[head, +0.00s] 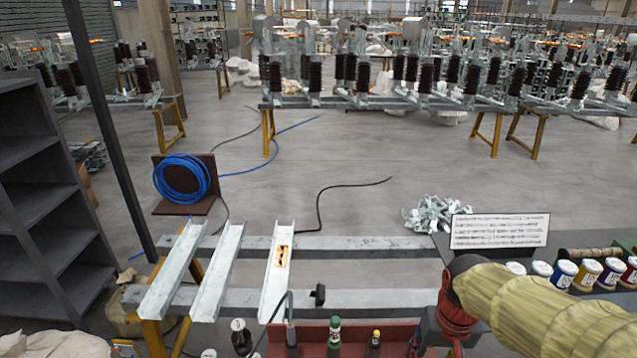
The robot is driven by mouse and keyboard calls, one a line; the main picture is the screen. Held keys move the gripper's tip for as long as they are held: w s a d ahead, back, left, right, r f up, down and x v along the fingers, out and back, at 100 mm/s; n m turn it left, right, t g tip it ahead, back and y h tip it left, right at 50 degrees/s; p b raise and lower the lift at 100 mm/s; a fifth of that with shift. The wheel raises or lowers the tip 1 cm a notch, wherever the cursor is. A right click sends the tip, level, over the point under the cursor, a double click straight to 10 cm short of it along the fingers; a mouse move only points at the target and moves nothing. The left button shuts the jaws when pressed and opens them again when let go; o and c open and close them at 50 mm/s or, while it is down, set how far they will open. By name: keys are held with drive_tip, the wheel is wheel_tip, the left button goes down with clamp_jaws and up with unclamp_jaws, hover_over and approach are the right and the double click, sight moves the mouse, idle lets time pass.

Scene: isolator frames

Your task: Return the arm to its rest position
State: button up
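My arm shows at the lower right of the head view, in a pale yellow ribbed sleeve. It reaches in from the right edge and bends downward at a dark red joint. My gripper's fingers do not show; the part below the red joint runs out of the bottom edge. I cannot see whether it holds anything.
Metal channels, one with an orange label (277,265), lie across grey rails (350,243). A red tray (400,332) holds bottles (334,335). Paint cans (587,273) and a printed sign (499,231) stand right. Dark shelving (38,190) is left; open floor (340,165) lies beyond.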

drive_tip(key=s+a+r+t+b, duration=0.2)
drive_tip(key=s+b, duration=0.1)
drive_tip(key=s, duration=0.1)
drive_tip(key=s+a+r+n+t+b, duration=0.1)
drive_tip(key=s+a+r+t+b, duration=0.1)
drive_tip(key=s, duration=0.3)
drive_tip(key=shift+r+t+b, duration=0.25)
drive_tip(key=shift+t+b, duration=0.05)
drive_tip(key=shift+b, duration=0.1)
idle(1.7)
